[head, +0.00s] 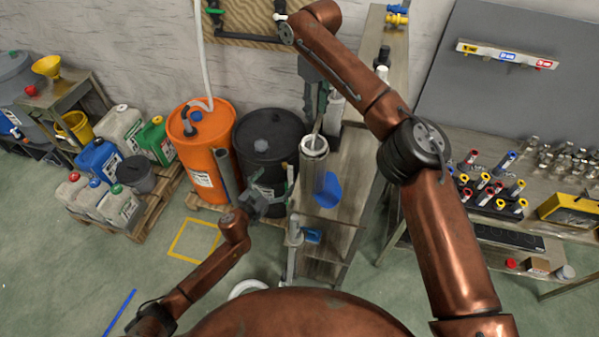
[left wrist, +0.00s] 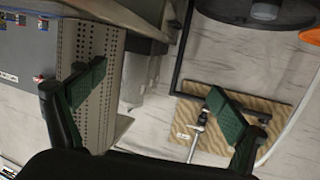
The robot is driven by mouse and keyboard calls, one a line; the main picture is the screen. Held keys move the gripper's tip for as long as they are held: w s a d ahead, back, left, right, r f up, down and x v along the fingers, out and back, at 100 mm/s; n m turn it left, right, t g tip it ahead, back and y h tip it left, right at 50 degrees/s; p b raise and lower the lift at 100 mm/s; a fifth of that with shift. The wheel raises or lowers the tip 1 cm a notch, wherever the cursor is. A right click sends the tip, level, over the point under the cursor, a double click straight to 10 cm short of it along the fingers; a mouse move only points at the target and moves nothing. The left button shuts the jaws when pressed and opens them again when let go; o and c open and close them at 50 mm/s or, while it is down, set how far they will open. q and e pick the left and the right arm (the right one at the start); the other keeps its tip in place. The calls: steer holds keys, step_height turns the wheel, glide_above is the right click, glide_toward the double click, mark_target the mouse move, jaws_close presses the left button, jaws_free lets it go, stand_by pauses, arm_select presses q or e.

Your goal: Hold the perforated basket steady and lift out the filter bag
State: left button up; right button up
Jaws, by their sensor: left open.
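A grey upright cylinder (head: 312,180) with a pale rim and a white inner ring stands at the end of the wooden bench; I take it for the basket. The filter bag is not clearly seen; only the pale ring shows at the mouth. My right gripper (head: 317,118) points down just above this mouth, and a thin pale strip shows below it. Whether its fingers are closed on something is unclear. My left gripper (head: 272,197) is open and empty, left of and apart from the cylinder. In the left wrist view, a grey surface with rows of holes stands beside one finger.
A blue scoop-like object (head: 328,190) sits against the cylinder's right side. The orange drum (head: 206,150) and black drum (head: 262,143) stand behind my left gripper. The wooden bench (head: 350,180) runs under my right arm.

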mark_target(305, 166)
arm_select(q)
steer(key=s+d+r+h, duration=0.1)
steer(key=d+r, duration=0.2)
steer(key=s+d+r+h, duration=0.1)
steer(key=d+r, duration=0.2)
steer(key=r, duration=0.1)
steer(key=s+d+r+t+h, duration=0.1)
steer(key=d+r, duration=0.2)
steer(key=shift+s+r+m, duration=0.15)
steer(key=shift+s+m, duration=0.15)
steer(key=shift+m, duration=0.1)
steer(key=shift+w+d+r, duration=0.15)
steer(key=shift+w+d, duration=0.05)
steer(key=x, duration=0.7)
steer(key=shift+w+d, duration=0.1)
